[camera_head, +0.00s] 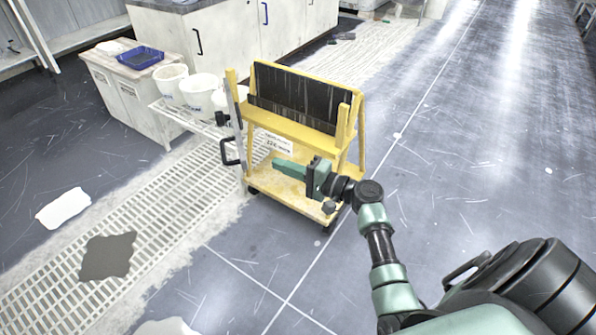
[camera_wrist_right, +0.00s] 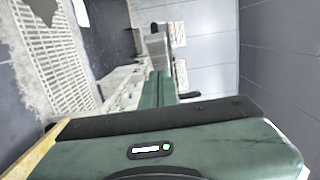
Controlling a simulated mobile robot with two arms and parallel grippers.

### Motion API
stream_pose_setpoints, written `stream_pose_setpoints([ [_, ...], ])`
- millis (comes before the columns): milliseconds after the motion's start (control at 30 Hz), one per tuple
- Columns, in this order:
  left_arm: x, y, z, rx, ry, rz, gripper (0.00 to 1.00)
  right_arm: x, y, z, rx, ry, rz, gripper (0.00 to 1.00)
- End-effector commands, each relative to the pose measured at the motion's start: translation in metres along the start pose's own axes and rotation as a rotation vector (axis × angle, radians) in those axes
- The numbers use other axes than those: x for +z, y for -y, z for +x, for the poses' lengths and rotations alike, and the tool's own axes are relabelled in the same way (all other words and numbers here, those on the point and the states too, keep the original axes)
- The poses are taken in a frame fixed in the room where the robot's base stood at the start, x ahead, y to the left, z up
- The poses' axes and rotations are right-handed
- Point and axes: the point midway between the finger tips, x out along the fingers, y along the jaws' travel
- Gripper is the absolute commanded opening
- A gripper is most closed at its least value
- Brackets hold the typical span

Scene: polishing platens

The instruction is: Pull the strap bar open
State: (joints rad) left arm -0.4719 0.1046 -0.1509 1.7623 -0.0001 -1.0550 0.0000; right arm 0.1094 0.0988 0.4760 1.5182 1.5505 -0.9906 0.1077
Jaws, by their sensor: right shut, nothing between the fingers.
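A yellow wheeled cart (camera_head: 290,127) holds dark upright platens (camera_head: 294,92) in its rack. A grey bar, which looks like the strap bar (camera_head: 237,122), stands roughly upright at the cart's left end. A black handle (camera_head: 229,153) sticks out from its left side. My right gripper (camera_head: 275,163) is in front of the cart, its green fingers shut and pointing left towards the handle, apart from it in the picture. The fingers also show in the wrist view (camera_wrist_right: 160,88), with nothing between them. My left gripper is out of view.
White buckets (camera_head: 200,92) stand on a wire rack left of the cart. A white cabinet with a blue tray (camera_head: 141,58) is behind. A floor grating (camera_head: 180,200) runs along the left, with a dark mat (camera_head: 108,257) on it. Open floor lies right of the cart.

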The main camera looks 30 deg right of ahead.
Motion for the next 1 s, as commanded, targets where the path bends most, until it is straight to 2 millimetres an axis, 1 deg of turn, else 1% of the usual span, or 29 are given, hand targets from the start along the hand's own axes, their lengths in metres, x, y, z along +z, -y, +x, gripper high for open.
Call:
stream_pose_setpoints([
  [33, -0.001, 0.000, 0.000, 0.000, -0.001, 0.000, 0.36, 0.000, 0.001, 0.012, -0.002, 0.001, 0.001, 0.00],
  [100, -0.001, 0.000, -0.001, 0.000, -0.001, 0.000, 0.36, 0.000, 0.001, 0.025, -0.002, 0.002, 0.001, 0.00],
  [200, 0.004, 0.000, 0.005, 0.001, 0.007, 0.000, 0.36, 0.014, 0.001, 0.035, -0.001, 0.002, 0.002, 0.00],
  [300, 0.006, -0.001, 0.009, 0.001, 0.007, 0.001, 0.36, 0.022, 0.000, 0.043, 0.001, 0.001, 0.001, 0.00],
  [500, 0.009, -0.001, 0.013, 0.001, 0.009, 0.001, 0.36, 0.029, 0.000, 0.050, 0.001, 0.000, 0.000, 0.00],
  [867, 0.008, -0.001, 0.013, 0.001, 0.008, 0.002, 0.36, 0.030, -0.001, 0.050, 0.001, 0.001, -0.001, 0.00],
  [1000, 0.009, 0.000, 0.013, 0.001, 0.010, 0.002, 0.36, 0.038, -0.001, 0.058, 0.001, 0.002, 0.000, 0.00],
])
